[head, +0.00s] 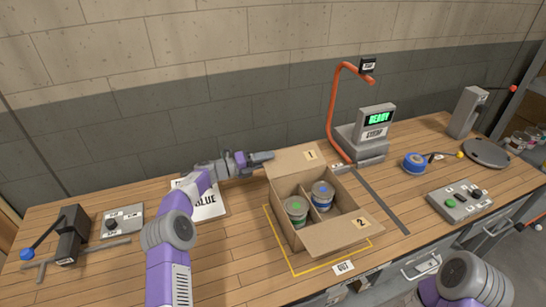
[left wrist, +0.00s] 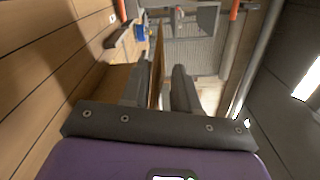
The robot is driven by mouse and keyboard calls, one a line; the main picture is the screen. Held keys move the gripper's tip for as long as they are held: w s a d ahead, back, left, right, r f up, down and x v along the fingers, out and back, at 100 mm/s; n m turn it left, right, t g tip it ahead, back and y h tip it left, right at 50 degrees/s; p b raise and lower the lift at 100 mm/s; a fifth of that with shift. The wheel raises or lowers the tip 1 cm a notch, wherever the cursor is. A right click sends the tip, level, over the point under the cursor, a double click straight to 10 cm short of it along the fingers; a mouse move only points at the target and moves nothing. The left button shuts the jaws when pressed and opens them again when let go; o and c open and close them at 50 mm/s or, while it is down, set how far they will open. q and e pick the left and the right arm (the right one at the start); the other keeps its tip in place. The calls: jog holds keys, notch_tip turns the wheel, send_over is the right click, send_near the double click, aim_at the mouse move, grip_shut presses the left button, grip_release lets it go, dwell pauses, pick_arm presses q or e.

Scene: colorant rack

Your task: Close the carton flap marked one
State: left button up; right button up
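The open carton (head: 353,189) stands on the bench and holds two cans, one with a green-marked lid (head: 295,207) and one with a blue-marked lid (head: 321,192). The flap marked one (head: 297,162) stands out at the carton's far side. The flap marked two (head: 343,235) hangs outward at the near side. My left gripper (head: 268,156) is at the left end of flap one. In the left wrist view, my left gripper (left wrist: 160,85) has its fingers apart, with the flap's thin brown edge (left wrist: 157,66) between them. Contact cannot be told. My right gripper is out of view.
A yellow outline (head: 283,252) surrounds the carton on the bench. The stamp machine (head: 375,130), showing READY, and an orange curved post (head: 331,118) stand behind to the right. A BLUE card (head: 207,209) lies left.

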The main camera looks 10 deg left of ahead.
aim_at(294, 160)
pick_arm(q)
jog(key=shift+x, duration=1.35)
jog(key=shift+w, duration=0.1)
grip_shut()
jog(key=shift+a, duration=0.1)
